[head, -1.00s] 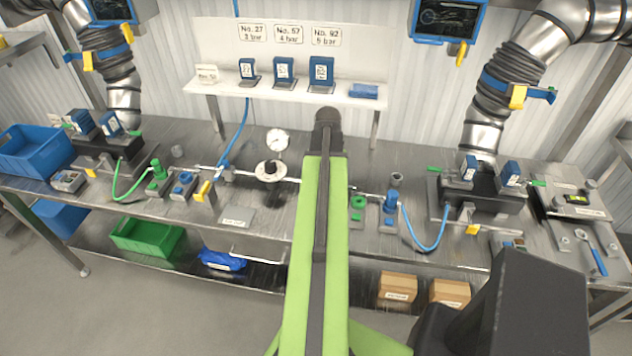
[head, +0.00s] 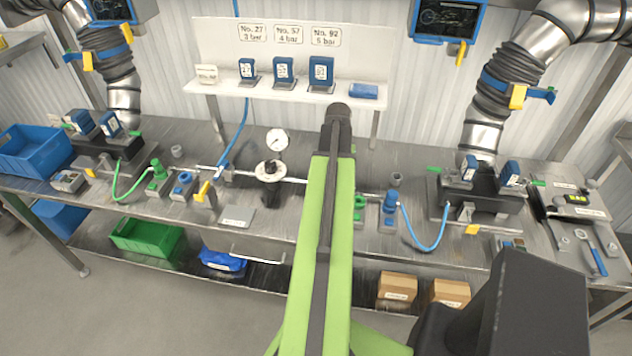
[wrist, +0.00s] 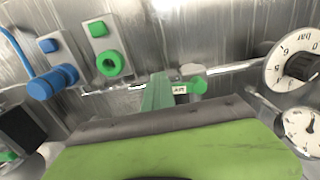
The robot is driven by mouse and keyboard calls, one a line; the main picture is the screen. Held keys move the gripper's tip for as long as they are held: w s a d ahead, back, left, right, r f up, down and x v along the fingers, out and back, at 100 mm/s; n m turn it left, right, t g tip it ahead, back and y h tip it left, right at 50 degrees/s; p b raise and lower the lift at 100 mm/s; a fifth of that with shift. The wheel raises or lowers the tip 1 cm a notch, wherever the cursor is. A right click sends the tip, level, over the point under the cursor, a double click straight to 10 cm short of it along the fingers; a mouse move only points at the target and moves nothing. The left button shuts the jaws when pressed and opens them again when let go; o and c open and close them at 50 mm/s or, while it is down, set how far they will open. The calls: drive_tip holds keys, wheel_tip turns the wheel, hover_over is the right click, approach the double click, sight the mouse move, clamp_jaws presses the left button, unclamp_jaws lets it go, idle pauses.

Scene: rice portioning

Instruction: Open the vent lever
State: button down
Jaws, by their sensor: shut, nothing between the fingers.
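In the wrist view a dark green upright piece (wrist: 158,92), which looks like the vent lever, stands on the metal line beside a small labelled green knob (wrist: 198,86). Its exact position, open or closed, cannot be told. My gripper (wrist: 158,117) shows as a grey edge with a lime body at the bottom of the wrist view, close to the green piece. It is shut with nothing in it. Whether it touches the piece is unclear. In the head view my lime arm hides both this spot and my gripper.
A dial regulator (wrist: 296,62) and gauge (wrist: 303,128) are at the right of the wrist view; the gauge (head: 277,140) also shows in the head view. Green (wrist: 109,63) and blue (wrist: 52,80) fittings stand at the left. A blue hose (head: 424,245) loops rightward.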

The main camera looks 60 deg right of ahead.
wheel_tip(320, 180, up, 7)
drive_tip(key=p, duration=0.7)
drive_tip(key=shift+s+a, duration=0.25)
drive_tip(key=shift+a, duration=0.05)
